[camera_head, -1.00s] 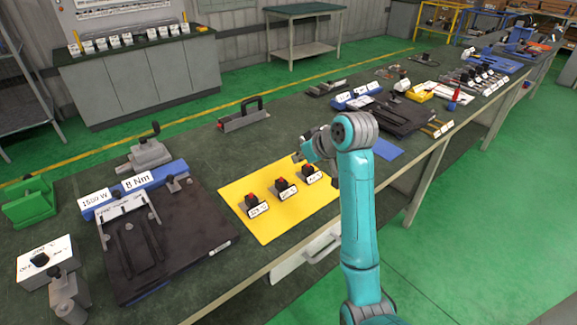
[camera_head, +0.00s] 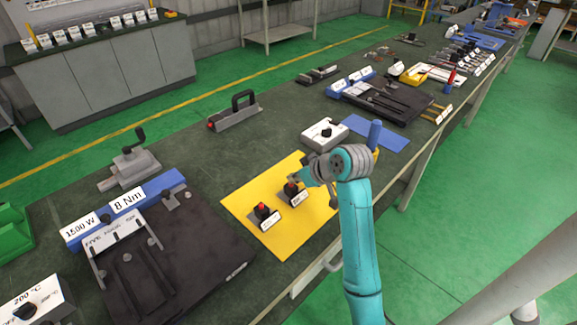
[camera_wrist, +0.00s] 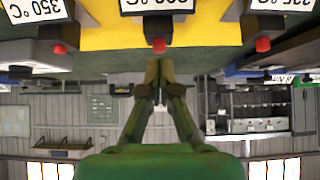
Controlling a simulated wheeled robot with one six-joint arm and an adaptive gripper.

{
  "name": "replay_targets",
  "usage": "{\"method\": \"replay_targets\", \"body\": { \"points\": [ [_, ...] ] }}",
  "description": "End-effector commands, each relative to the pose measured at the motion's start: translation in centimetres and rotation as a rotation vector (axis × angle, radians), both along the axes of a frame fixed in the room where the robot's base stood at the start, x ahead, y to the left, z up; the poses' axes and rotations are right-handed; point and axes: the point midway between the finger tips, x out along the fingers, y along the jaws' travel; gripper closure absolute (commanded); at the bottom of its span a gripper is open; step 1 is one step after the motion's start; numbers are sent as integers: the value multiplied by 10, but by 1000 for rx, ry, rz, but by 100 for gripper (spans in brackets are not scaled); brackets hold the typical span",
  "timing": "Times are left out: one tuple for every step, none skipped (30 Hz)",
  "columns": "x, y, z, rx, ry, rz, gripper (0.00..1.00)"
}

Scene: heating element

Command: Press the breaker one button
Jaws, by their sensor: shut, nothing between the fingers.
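Breakers with red buttons and white labels stand on a yellow mat (camera_head: 285,239). In the head view one breaker (camera_head: 264,212) is at the left and another (camera_head: 291,192) is beside my gripper (camera_head: 301,178); my arm covers the mat's right part. The upside-down wrist view shows three red buttons: left (camera_wrist: 59,49), middle (camera_wrist: 159,45) and right (camera_wrist: 263,44). The left label reads 350 °C, the right 225 °C; the middle one is cut off. My gripper (camera_wrist: 158,66) is shut and empty, its tips lined up with the middle button. Contact cannot be told. No label reading breaker one is legible.
A black fixture plate (camera_head: 180,262) with a blue block (camera_head: 125,209) lies left of the mat. A white knob box (camera_head: 325,134) and a blue mat (camera_head: 378,137) lie behind my arm. A handled tool (camera_head: 235,112) stands further back. The bench between is clear.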

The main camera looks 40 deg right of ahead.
Motion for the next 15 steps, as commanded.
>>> {"method": "replay_targets", "body": {
  "points": [
    [-3, 0, -3, 1, 1, -1, 100],
    [-4, -1, -5, 1, 1, -1, 100],
    [-5, -1, -6, 1, 1, -1, 100],
    [-5, -1, -6, 1, 1, -1, 100],
    [-5, -1, -6, 1, 0, -1, 100],
    [-6, -1, -7, 0, 0, 0, 100],
    [-6, -1, -7, 0, 0, 0, 100],
    [-6, -1, -7, 0, 0, 0, 100],
    [-6, -1, -7, 0, 0, 0, 100],
    [-6, -1, -7, 0, 0, 0, 100],
    [-6, -1, -7, 0, 0, 0, 100],
    [-6, -1, -7, 0, 0, 0, 100],
    [-6, -1, -7, 0, 0, 0, 100],
    [-6, -1, -7, 0, 0, 0, 100],
    [-6, -1, -7, 0, 0, 0, 100]
  ]
}}
